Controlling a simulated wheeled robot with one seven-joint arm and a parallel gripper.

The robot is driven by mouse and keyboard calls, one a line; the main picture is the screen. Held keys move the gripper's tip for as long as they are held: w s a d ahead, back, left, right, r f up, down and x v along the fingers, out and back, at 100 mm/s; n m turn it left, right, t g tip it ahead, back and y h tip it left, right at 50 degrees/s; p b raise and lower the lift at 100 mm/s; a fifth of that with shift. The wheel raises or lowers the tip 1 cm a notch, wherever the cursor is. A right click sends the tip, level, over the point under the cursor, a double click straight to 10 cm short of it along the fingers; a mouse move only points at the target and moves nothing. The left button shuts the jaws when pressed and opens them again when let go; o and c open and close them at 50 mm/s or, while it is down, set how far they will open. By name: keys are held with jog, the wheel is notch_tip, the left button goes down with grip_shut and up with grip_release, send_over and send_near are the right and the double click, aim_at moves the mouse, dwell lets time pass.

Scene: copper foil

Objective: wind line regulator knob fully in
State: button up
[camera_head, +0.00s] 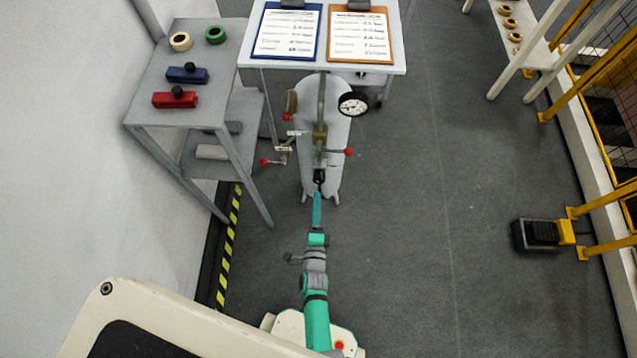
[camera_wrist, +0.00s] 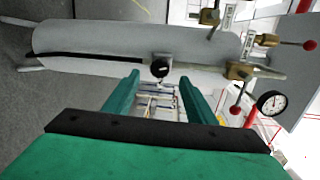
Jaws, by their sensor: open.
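A small black round knob (camera_wrist: 159,68), apparently the line regulator knob, sits on a grey block at the pipe beside a pale grey tank (camera_wrist: 100,42). In the head view the black knob (camera_head: 320,176) is low on the tank (camera_head: 335,120), just beyond my fingertips. My gripper (camera_wrist: 158,80) is open, with its teal fingers either side of the knob's line; the knob appears between or just past the tips, and I cannot tell whether they touch it. My gripper (camera_head: 317,194) also shows in the head view, reaching forward to the knob.
A dial gauge (camera_head: 353,104), a brass fitting (camera_head: 320,135) and red-tipped levers (camera_head: 348,152) are above the knob. A grey shelf table (camera_head: 150,110) stands left, and a table with clipboards (camera_head: 398,60) stands behind. The floor on the right is mostly clear.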

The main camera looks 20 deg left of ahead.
aim_at(319, 182)
jog(key=w+n+g, duration=0.1)
jog(key=w+n, duration=0.2)
jog(key=n, duration=0.2)
jog(key=w+a+n+g, duration=0.1)
jog(key=w+n, duration=0.2)
jog(key=n, duration=0.3)
jog(key=w+a+n+g, duration=0.1)
jog(key=w+n, duration=0.2)
jog(key=n, duration=0.2)
jog(key=shift+w+a+f+n, duration=0.25)
jog(key=shift+f+n, duration=0.05)
jog(key=shift+f, duration=0.1)
jog(key=c, duration=1)
